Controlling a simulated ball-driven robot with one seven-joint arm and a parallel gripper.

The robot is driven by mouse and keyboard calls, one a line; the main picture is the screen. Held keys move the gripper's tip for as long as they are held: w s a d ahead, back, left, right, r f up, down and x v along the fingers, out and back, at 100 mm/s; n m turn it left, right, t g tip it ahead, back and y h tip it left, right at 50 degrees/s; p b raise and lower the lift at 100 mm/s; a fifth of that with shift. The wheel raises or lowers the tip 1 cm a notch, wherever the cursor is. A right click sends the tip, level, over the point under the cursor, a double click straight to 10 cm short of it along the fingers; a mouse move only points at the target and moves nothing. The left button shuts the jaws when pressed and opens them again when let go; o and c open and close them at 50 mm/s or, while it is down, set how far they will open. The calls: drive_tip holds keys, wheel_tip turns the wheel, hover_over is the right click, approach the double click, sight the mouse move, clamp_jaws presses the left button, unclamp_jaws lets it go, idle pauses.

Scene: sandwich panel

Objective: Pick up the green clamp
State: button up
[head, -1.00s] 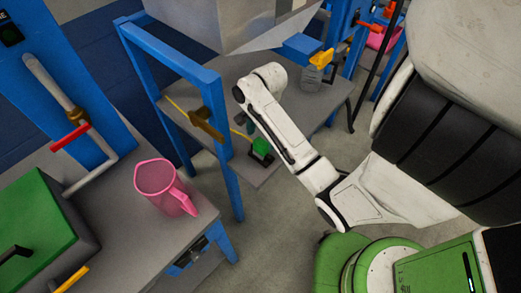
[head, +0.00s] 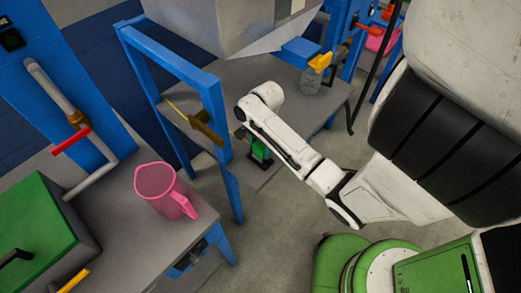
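A green block-like part with black parts below it, which looks like the green clamp (head: 259,151), is at the near end of the grey bench, in the middle of the head view. My white arm crosses in front and hides part of it. A small dark green piece also shows just left of the arm; I cannot tell whether it belongs to the clamp or to my gripper. My gripper's fingers cannot be made out behind the arm. I cannot tell whether they touch the clamp.
The grey bench (head: 205,75) has a blue frame (head: 215,120) close left of my arm. A pink jug (head: 163,190) stands on the nearer left table, beside a green box (head: 35,230). Open floor lies between the tables and my base.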

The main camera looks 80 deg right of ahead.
sight(259, 146)
drive_tip(key=c, duration=0.7)
drive_tip(key=shift+o, duration=0.2)
drive_tip(key=shift+r, duration=0.1)
drive_tip(key=shift+r, duration=0.5)
wheel_tip(259, 146, up, 2)
drive_tip(key=shift+r, duration=0.1)
drive_tip(key=s+a+r+p, duration=0.3)
drive_tip(key=s+r+p, duration=0.3)
drive_tip(key=s+r, duration=0.3)
drive_tip(key=shift+s+r, duration=0.35)
drive_tip(key=shift+s, duration=2)
